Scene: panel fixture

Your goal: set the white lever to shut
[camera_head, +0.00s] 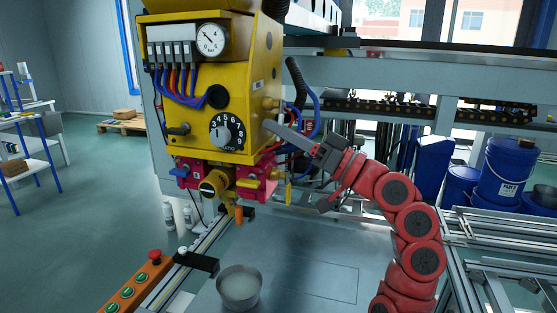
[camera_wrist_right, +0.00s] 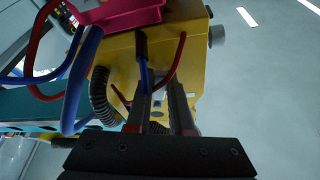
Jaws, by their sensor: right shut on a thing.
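The yellow panel box (camera_head: 240,85) stands at upper centre in the head view. My right gripper (camera_head: 270,125) reaches in from the right, its long grey fingers slanting up to the box's right side. In the right wrist view my right gripper (camera_wrist_right: 160,95) points at the yellow box (camera_wrist_right: 195,60), its fingers close together around a small pale part, apparently the white lever (camera_wrist_right: 158,106). The lever is mostly hidden by the fingers, and its setting cannot be read. My left gripper is not in view.
Blue hoses (camera_wrist_right: 84,70) and a black corrugated hose (camera_wrist_right: 103,95) run close beside the fingers. Red valve blocks (camera_head: 190,174) sit under the box. A metal bowl (camera_head: 239,287) stands on the grey table (camera_head: 320,285). Blue drums (camera_head: 505,170) stand at right.

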